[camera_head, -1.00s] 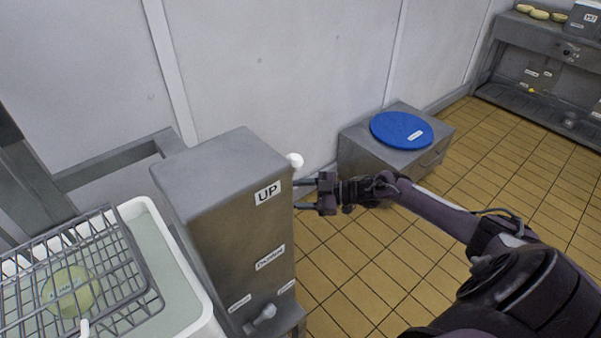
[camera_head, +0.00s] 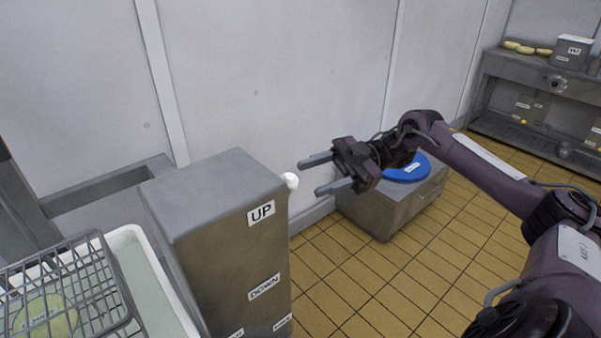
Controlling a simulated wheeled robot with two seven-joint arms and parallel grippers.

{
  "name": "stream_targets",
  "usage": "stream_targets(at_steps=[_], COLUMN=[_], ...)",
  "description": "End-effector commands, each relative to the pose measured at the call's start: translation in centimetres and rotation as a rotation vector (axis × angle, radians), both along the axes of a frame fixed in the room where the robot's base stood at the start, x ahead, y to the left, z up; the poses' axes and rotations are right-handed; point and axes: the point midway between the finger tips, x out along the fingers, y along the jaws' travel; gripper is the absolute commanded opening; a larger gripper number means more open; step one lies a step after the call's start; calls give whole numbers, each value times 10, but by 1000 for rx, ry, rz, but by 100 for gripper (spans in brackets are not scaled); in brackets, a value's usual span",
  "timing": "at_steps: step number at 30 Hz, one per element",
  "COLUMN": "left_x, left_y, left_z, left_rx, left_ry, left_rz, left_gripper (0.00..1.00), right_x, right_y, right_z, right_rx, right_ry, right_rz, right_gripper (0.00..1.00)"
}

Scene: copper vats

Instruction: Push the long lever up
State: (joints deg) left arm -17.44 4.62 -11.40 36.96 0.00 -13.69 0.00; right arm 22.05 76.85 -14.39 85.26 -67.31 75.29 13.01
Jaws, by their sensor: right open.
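A grey metal box (camera_head: 215,215) stands left of centre, with an UP label (camera_head: 261,212) near its top and a DOWN label (camera_head: 264,287) lower on the same face. My left gripper is not in view.
A white basin (camera_head: 160,285) with a wire rack (camera_head: 70,290) holding a round green item (camera_head: 45,318) stands at the left. A low grey cabinet with a blue disc (camera_head: 408,172) is behind my right arm. A shelf unit (camera_head: 540,75) stands far right. Tiled floor between is clear.

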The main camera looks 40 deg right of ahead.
Motion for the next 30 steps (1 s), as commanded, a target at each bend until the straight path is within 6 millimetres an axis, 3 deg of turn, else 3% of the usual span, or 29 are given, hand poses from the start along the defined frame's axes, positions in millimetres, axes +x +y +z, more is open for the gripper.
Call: stream_targets(at_steps=[1, 9, 20, 30], left_x=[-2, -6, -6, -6], left_y=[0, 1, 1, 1], left_z=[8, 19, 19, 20], left_rx=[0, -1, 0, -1], left_ry=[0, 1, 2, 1], left_rz=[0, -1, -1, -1], left_gripper=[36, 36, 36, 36], right_x=[0, 4, 5, 5], right_y=[9, 36, 41, 41], right_z=[4, 2, 0, 0], right_rx=[6, 2, 0, 0], right_ry=[2, 0, -1, -1], right_rz=[4, 0, -3, -3], right_gripper=[50, 50, 50, 7])
